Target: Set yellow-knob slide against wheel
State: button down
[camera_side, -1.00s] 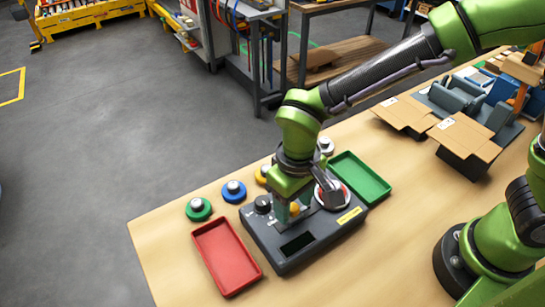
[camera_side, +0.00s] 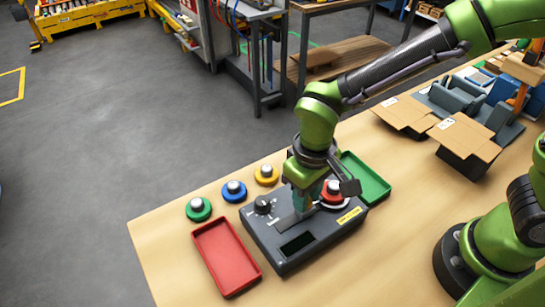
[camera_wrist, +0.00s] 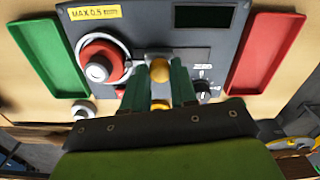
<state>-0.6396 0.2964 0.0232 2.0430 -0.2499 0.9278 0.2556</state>
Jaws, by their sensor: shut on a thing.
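My gripper (camera_wrist: 160,78) is shut on the yellow knob (camera_wrist: 160,70) of the slide on the dark grey machine (camera_side: 287,262). The knob is hidden behind the gripper in the side view. The pale slide track (camera_side: 288,222) shows to the left of my gripper (camera_side: 308,208). The red wheel (camera_wrist: 101,62), with a silver hub and a pale ring, is just left of my fingers in the wrist view. It is partly covered by my wrist in the side view. Whether the slide touches the wheel I cannot tell.
A red tray (camera_side: 227,257) and a green tray (camera_side: 365,180) flank the machine. Green (camera_side: 198,209), blue (camera_side: 234,191) and yellow (camera_side: 266,174) discs with silver knobs stand behind it. A black dial (camera_side: 263,205) is on the machine's left. Cardboard boxes (camera_side: 463,137) stand at right.

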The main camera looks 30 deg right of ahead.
jog(key=shift+d, duration=0.3)
jog(key=c, duration=0.9)
grip_release()
jog(key=shift+a+r, duration=0.1)
notch_tip(320, 180, up, 17)
jog(key=shift+f, duration=0.15)
jog(key=shift+w, duration=0.1)
